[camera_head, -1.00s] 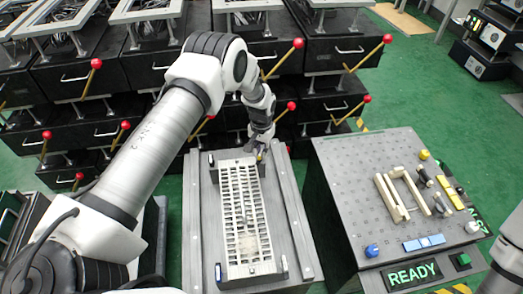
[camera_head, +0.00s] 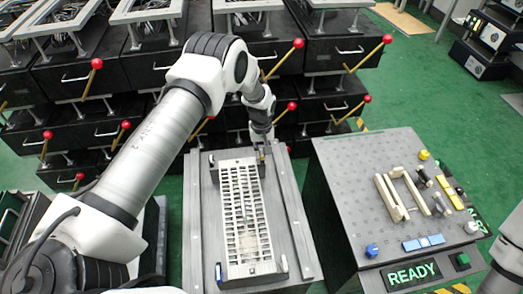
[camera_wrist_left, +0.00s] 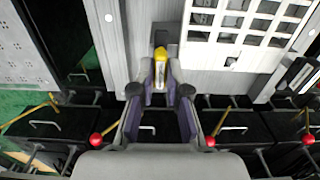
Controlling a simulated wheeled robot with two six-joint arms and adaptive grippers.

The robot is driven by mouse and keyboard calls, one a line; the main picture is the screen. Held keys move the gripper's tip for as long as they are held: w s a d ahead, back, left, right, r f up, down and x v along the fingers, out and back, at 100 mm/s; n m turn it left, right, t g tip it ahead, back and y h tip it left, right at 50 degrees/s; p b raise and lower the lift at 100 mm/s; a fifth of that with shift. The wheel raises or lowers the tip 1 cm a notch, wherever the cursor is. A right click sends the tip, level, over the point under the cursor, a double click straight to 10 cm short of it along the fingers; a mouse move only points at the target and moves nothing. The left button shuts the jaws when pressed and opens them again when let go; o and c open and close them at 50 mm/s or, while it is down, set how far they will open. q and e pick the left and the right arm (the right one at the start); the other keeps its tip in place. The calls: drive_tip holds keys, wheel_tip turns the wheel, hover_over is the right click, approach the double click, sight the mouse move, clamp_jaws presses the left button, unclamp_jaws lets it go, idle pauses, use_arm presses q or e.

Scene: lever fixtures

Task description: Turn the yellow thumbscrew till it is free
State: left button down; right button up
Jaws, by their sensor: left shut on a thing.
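The yellow thumbscrew (camera_wrist_left: 160,54) shows in the left wrist view, between the fingertips of my left gripper (camera_wrist_left: 160,75). The gripper is shut on it. In the head view my left gripper (camera_head: 261,150) points down at the far end of the grey fixture (camera_head: 295,225), by the top right corner of the pale grid panel (camera_head: 229,210). The thumbscrew is mostly hidden by the fingers there. I cannot tell whether it is still seated. My right gripper is not in view; only a bit of arm shows at the lower right.
A dark bench (camera_head: 345,165) with cream handles, coloured knobs and a READY sign (camera_head: 412,274) stands to the right. Black drawer units (camera_head: 70,75) with red-knobbed levers (camera_head: 298,43) stand close behind the fixture.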

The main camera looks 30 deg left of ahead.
sight(262, 153)
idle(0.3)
use_arm(q)
drive_tip(key=c, duration=1.2)
unclamp_jaws()
drive_tip(key=shift+o, duration=0.2)
wheel_tip(262, 153, up, 12)
